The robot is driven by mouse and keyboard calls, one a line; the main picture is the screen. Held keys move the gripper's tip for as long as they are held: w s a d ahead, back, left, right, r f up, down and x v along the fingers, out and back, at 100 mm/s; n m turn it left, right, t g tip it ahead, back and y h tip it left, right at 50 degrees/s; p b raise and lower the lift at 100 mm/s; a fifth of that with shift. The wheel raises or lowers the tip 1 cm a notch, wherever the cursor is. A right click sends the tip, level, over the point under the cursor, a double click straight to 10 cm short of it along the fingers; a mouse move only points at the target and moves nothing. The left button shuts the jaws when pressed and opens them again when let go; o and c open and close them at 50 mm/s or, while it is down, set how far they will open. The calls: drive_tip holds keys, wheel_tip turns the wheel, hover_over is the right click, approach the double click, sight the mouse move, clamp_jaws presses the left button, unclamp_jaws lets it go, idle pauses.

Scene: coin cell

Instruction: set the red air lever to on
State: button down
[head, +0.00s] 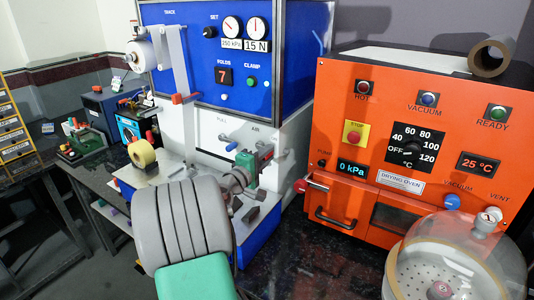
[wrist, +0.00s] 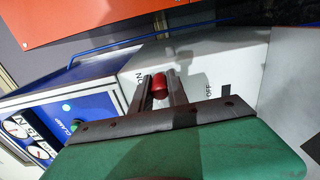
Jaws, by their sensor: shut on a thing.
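The red air lever (wrist: 159,86) shows between the two fingers of my gripper (wrist: 162,88) in the wrist view. My gripper is shut on it. The lever stands close to the ON label (wrist: 140,80), just left of my left finger, and clear of the OFF label (wrist: 209,89) to the right. In the head view my gripper (head: 264,154) is at the white side of the blue-fronted machine (head: 205,45), below the AIR label (head: 255,128). A bit of red shows at the fingertips there. The lever's base is hidden.
The orange drying oven (head: 335,110) stands close on the right, with a glass dome (head: 455,260) in front of it. A yellow tape roll (head: 142,154) is on the machine's left.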

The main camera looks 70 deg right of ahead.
idle(0.3)
drive_tip(key=c, duration=1.3)
unclamp_jaws()
drive_tip(key=a, duration=0.2)
drive_tip(key=a+b, duration=0.1)
drive_tip(key=a, duration=0.2)
drive_tip(key=w+a, duration=0.1)
drive_tip(key=a, duration=0.1)
drive_tip(key=shift+a+b, duration=0.35)
